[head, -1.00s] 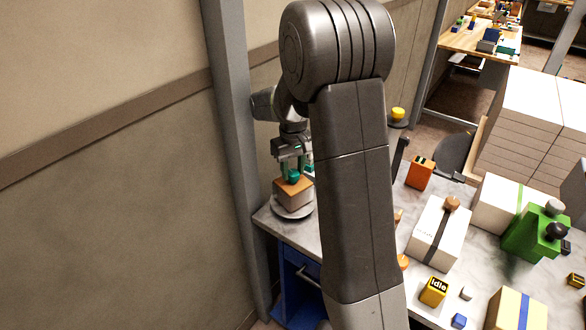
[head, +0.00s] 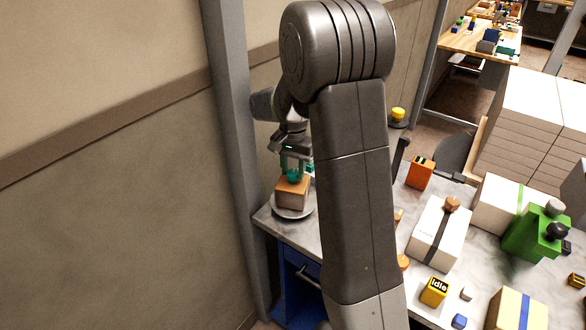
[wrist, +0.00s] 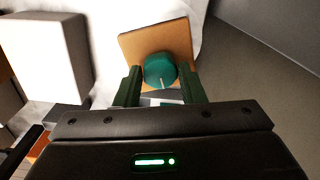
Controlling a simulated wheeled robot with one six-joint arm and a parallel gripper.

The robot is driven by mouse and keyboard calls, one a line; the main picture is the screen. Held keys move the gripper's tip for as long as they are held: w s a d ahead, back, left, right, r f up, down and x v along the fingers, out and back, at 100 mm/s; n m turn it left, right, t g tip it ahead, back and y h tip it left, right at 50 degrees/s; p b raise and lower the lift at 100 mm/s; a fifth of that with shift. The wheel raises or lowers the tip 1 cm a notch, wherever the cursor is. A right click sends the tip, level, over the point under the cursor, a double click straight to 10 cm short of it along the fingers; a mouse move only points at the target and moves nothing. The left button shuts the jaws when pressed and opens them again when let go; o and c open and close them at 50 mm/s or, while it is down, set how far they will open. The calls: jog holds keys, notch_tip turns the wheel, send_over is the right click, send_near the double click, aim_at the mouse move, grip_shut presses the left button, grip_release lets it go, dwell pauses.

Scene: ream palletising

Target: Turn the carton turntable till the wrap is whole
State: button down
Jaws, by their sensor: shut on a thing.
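A teal knob (head: 294,176) sits on top of the carton. My gripper (head: 294,172) points down from above and is shut on the knob. In the wrist view the teal knob (wrist: 158,68), with a pale mark, lies between the dark green fingers, over the orange-brown top (wrist: 135,45). The wrap around the carton's sides cannot be made out.
My arm hides the bench's middle. Right of it lie a white box with a dark strap (head: 427,242), an orange device (head: 420,172), a green machine (head: 535,235) and a yellow "Idle" block (head: 434,291). A grey post (head: 238,150) and wall stand close left of the turntable.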

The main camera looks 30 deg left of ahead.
jog(key=m, duration=0.4)
jog(key=shift+m, duration=0.4)
jog(key=shift+r, duration=0.1)
dwell(0.3)
jog(key=c, duration=0.9)
grip_release()
notch_tip(320, 180, up, 14)
jog(key=shift+f+b, duration=0.15)
jog(key=shift+b, duration=0.3)
jog(key=shift+f, duration=0.15)
notch_tip(320, 180, down, 14)
jog(key=shift+r+p, duration=0.2)
jog(key=shift+p, duration=0.25)
